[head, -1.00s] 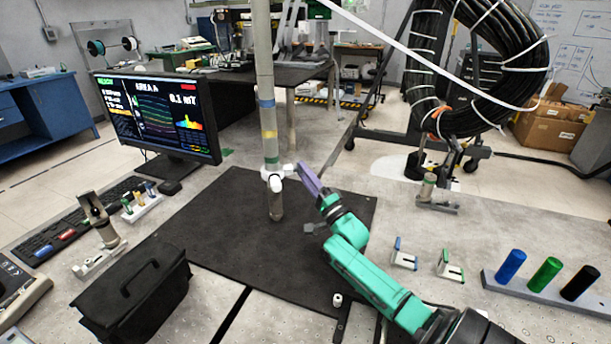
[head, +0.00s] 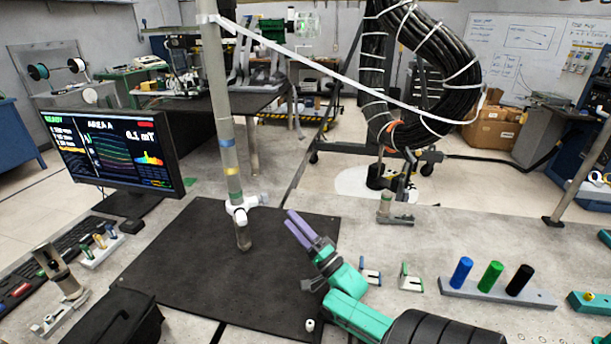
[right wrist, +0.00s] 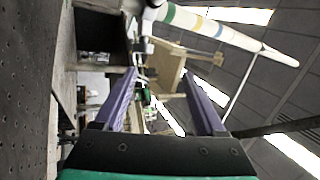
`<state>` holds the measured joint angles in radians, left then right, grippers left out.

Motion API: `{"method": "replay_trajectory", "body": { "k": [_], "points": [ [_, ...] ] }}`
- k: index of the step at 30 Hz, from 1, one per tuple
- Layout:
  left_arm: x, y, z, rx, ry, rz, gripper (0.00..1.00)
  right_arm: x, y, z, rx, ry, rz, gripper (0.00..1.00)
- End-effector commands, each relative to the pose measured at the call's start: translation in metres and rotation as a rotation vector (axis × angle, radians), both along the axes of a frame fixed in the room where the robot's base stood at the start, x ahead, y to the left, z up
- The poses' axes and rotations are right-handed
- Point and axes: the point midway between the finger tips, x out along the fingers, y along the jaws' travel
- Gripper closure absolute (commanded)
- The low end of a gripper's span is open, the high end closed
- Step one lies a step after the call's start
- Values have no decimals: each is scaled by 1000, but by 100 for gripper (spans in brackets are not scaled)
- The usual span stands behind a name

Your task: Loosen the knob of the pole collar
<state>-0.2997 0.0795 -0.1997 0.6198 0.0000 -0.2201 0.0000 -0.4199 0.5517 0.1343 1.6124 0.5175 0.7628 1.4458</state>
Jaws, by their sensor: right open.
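The pole (head: 219,100) stands at the left of centre in the head view, with blue, yellow and green bands. The white pole collar (head: 240,206) sits around its lower part. The collar's knob (head: 263,199) sticks out to the right. My right gripper (head: 290,218) has purple fingers, open and empty, a little to the right of the knob and lower in the picture, apart from it. In the right wrist view the fingers (right wrist: 160,82) are spread with nothing between them. The banded pole (right wrist: 210,28) crosses the top there, with white collar parts (right wrist: 147,22) at its left. My left gripper is out of view.
A black mat (head: 190,250) lies under the pole. A monitor (head: 112,150) stands at left, a black case (head: 115,320) at front left. A rack (head: 490,290) with blue, green and black cylinders is at right. A white strap (head: 330,75) runs from the pole to the cable coil (head: 455,75).

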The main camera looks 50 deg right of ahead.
Motion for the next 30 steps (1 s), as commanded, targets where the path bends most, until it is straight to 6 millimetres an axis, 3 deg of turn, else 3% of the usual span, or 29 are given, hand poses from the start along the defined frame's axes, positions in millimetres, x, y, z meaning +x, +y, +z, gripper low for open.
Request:
{"method": "replay_trajectory", "body": {
  "k": [1,3,9,26,30],
  "points": [
    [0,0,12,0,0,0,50,-11,0,5,2,5,0,27],
    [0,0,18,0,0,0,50,-23,1,5,0,3,0,27],
    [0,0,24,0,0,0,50,-43,2,1,-1,0,0,27],
    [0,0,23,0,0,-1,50,-44,2,-1,-1,-1,0,27],
    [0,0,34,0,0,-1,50,-44,2,11,-1,-1,0,27]
  ]
}}
